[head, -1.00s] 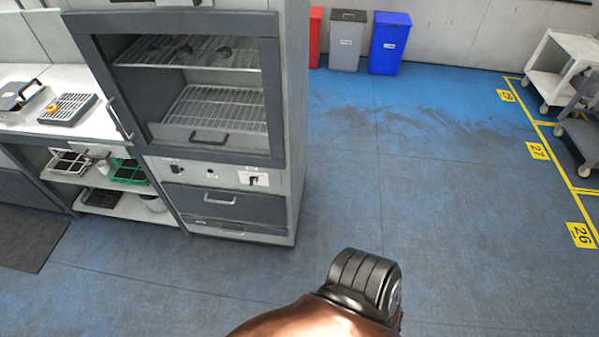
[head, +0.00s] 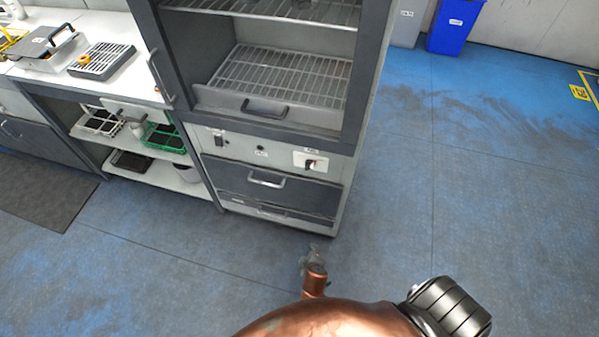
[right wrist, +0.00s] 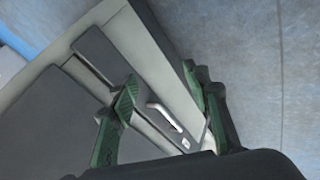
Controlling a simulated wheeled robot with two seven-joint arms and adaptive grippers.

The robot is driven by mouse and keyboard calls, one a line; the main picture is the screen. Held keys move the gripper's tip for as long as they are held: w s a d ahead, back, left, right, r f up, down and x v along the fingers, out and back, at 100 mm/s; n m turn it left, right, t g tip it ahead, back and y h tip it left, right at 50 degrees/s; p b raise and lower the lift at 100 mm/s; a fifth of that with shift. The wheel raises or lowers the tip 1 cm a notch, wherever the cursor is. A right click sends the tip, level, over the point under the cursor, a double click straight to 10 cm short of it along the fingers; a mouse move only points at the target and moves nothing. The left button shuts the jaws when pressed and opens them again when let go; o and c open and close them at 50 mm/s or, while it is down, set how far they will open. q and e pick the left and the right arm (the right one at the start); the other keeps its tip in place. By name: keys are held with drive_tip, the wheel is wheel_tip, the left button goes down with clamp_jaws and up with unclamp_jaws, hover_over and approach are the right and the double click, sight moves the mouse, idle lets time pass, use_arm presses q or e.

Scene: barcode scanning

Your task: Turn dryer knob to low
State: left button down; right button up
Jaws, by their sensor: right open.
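The dryer is the tall grey cabinet with an open upper chamber and wire racks (head: 285,72). My right gripper (head: 314,254) is in front of the dryer's lower right part, apart from the knob and lower in the head view. In the right wrist view its green fingers (right wrist: 163,88) are spread and empty, with a drawer handle (right wrist: 165,117) beyond them. The knob is not clear there. My left gripper is out of view.
Dark drawers (head: 268,188) with a handle are below the panel. A white bench (head: 30,76) with a lidded device and a rack (head: 102,60) stands at the left, shelves below. Blue floor (head: 480,190) is clear at the right. A blue bin (head: 455,25) is behind.

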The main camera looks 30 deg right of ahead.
sight(307, 168)
drive_tip(key=w+r+t+h+b, duration=0.3)
drive_tip(key=w+r+b, duration=0.1)
drive_tip(key=w+r, duration=0.8)
drive_tip(key=d+r+m+h+b, duration=0.2)
drive_tip(key=r, duration=0.6)
drive_tip(key=w+d+r+m+t+h+b, duration=0.1)
drive_tip(key=d+r+m+h+b, duration=0.1)
drive_tip(key=r, duration=0.6)
drive_tip(key=w+d+r+m+t+h+b, duration=0.1)
drive_tip(key=d+r+m+h+b, duration=0.1)
drive_tip(key=r, duration=0.7)
drive_tip(key=shift+w+d+h+b, duration=0.1)
drive_tip(key=shift+d+h+b, duration=0.35)
drive_tip(key=shift+d+h, duration=0.1)
drive_tip(key=shift+w+d+f, duration=0.1)
drive_tip(key=shift+w+d, duration=0.25)
drive_tip(key=shift+d, duration=0.05)
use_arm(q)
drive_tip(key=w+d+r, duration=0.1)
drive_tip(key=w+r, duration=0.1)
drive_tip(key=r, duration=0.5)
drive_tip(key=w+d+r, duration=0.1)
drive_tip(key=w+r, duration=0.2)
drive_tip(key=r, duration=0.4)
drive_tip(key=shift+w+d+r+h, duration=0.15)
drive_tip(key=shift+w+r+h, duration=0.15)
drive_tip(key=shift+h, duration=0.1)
use_arm(e)
drive_tip(key=shift+w+d, duration=0.45)
drive_tip(key=shift+d, duration=0.05)
